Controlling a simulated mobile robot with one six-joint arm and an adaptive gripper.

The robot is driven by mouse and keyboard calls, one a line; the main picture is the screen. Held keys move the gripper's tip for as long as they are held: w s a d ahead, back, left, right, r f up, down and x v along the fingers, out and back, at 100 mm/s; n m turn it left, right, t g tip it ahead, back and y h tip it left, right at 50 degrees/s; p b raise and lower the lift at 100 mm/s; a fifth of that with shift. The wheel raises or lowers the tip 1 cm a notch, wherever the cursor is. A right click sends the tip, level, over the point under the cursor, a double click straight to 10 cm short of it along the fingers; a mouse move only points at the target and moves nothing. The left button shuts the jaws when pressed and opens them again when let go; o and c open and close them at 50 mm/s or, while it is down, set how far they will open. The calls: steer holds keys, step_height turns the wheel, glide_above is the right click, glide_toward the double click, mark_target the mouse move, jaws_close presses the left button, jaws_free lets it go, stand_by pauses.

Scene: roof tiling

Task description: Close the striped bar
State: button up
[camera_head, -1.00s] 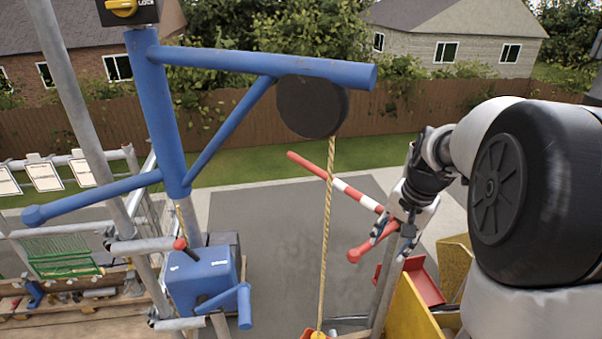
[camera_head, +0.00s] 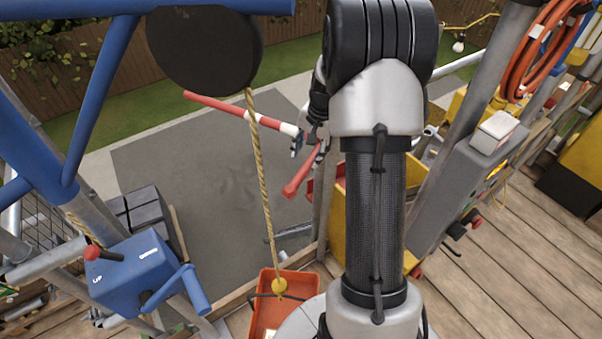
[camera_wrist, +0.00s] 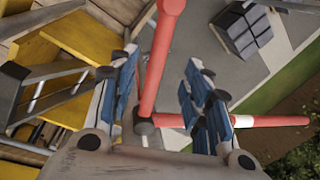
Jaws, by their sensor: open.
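The striped bar (camera_head: 225,107), red and white, sticks out over the grey paving from the scaffold post, open to the left in the head view. A shorter red arm (camera_head: 302,177) joins it near the post and angles off toward the viewer. My gripper (camera_head: 309,143) is beside this joint, partly hidden by my arm. In the wrist view my gripper (camera_wrist: 163,88) is open. The red arm (camera_wrist: 155,60) runs between its two blue-padded fingers in the picture, and the striped bar (camera_wrist: 270,121) passes behind the right finger. I cannot tell whether the fingers touch either.
A rope (camera_head: 263,185) hangs from a black pulley wheel (camera_head: 203,48) to an orange bucket (camera_head: 272,300), left of my arm. A blue winch (camera_head: 140,272) stands at the lower left. Wooden decking (camera_head: 510,265) is clear at the right.

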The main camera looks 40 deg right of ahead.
mark_target(302, 173)
steer(key=f, duration=0.3)
steer(key=w+f+b, duration=0.1)
steer(key=f, duration=0.3)
steer(key=w+f, duration=0.1)
steer(key=f, duration=0.2)
steer(key=shift+a+f, duration=0.15)
steer(key=shift+a, duration=0.25)
steer(key=shift+c, duration=0.5)
jaws_close()
